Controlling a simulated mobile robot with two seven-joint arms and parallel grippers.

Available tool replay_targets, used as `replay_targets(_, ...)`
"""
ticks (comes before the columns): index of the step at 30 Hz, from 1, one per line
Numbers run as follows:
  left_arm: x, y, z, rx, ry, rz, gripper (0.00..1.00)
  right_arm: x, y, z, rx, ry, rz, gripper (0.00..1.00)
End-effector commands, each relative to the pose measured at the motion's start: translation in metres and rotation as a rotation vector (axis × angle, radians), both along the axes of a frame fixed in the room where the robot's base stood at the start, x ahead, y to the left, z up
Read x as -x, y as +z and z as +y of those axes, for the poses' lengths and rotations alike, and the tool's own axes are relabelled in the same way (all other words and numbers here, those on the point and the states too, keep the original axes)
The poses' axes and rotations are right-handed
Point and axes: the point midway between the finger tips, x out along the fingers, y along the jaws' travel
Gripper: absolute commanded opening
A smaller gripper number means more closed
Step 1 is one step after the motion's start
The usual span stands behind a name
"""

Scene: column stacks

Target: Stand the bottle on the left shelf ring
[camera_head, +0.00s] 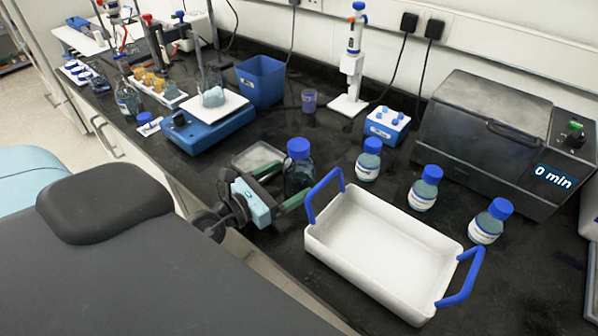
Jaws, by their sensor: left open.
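A dark glass bottle (297,178) with a blue cap stands upright on the black bench, behind the left handle of the white tray. My left gripper (291,183) reaches in from the left, low over the bench, with its green fingers apart. The bottle's lower part is between or just beyond the fingers; I cannot tell whether either finger touches it. More bottles with blue caps and white labels stand to the right: one at the back (368,160), one in the middle (424,189), one at the right (490,222). I cannot make out a shelf ring. My right gripper is not in view.
The white tray (325,252) with blue handles is empty, close to the gripper's right. A grey heating box (490,140) reading "0 min" stands back right. A blue balance (200,135), a blue bin (262,82), a pipette stand (350,90) and a tube rack (387,127) stand behind.

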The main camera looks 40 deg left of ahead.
Motion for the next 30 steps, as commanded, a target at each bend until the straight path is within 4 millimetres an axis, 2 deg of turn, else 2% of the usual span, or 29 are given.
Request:
replay_targets(12, -0.05, 0.003, -0.014, 0.003, 0.0, -0.004, 0.88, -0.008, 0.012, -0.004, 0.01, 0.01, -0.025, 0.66)
replay_targets(22, -0.055, 0.001, -0.016, 0.001, -0.001, -0.001, 0.88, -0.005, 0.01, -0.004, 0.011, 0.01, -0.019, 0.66)
replay_targets(30, -0.054, 0.001, -0.016, 0.001, -0.001, -0.001, 0.53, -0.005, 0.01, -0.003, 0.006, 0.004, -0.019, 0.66)
